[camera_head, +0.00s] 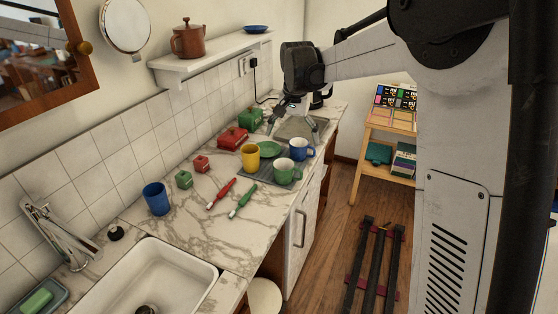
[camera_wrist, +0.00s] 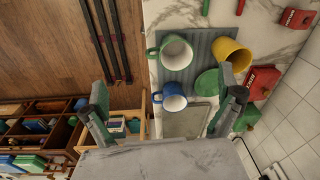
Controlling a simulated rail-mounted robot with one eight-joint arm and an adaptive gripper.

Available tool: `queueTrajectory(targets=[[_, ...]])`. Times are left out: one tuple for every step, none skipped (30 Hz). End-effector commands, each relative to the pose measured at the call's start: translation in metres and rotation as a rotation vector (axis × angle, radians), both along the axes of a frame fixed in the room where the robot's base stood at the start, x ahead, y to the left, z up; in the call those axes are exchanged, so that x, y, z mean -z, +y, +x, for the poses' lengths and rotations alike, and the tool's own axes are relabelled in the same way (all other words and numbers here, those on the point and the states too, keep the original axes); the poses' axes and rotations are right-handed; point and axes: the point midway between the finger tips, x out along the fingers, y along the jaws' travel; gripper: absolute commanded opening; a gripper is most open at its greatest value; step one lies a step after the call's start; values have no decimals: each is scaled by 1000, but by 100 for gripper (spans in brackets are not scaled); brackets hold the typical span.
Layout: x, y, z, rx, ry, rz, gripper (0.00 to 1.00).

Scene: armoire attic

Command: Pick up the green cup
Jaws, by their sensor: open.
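The green cup (camera_head: 284,173) stands upright on a grey ribbed mat on the marble counter, at the mat's near end. The wrist view shows the green cup (camera_wrist: 172,50) from above, its white inside visible and its handle to the left. My gripper (camera_head: 294,126) is open and empty above the counter's far part, beyond the green cup and apart from it. In the wrist view my gripper (camera_wrist: 163,86) has its fingers spread wide, with the blue cup (camera_wrist: 171,97) between them in the picture and the green cup beyond.
The yellow cup (camera_head: 250,157), green plate (camera_head: 268,149) and blue cup (camera_head: 301,149) stand close around the green cup. A red marker (camera_head: 221,193), green marker (camera_head: 242,200) and blue tumbler (camera_head: 156,198) lie nearer the sink (camera_head: 153,278). A wall shelf (camera_head: 210,62) overhangs the back.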

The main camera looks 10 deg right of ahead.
Motion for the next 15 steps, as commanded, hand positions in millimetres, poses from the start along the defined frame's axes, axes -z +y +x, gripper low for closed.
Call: queueTrajectory(targets=[[4, 0, 13, 15, 17, 1, 100], [8, 0, 19, 25, 26, 2, 100], [13, -1, 25, 37, 39, 3, 100], [16, -1, 30, 45, 47, 3, 100], [20, -1, 34, 53, 56, 4, 100], [24, -1, 39, 62, 64, 4, 100], [27, -1, 42, 69, 71, 4, 100], [29, -1, 44, 73, 77, 4, 100], [32, -1, 48, 79, 82, 4, 100], [34, -1, 49, 82, 86, 4, 100], [35, -1, 50, 85, 88, 5, 100], [37, -1, 52, 88, 91, 4, 100], [39, -1, 52, 90, 93, 5, 100], [42, -1, 53, 91, 94, 5, 100], [46, -1, 53, 91, 94, 4, 100]])
